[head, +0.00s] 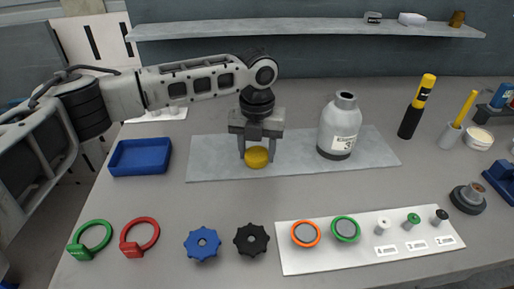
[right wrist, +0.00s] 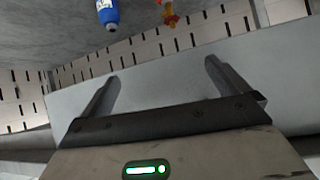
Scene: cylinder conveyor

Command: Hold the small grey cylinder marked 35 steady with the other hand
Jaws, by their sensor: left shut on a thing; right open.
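A small grey cylinder (head: 340,128) with a narrow neck and a white label stands upright on the grey mat (head: 375,152). The number on its label is too small to read. My left gripper (head: 257,153) points down to the left of the cylinder, apart from it. It is shut on a yellow round thing (head: 257,159) at the mat. My right gripper (right wrist: 161,72) shows only in the right wrist view. Its fingers are wide apart with nothing between them. The grey cylinder cannot be made out in that view.
A blue tray (head: 140,172) lies left of the mat. Rings, two knobs and a white board (head: 300,264) with small parts lie along the front. A yellow-black tool (head: 415,108) stands right of the mat. A blue bottle (right wrist: 108,14) shows in the right wrist view.

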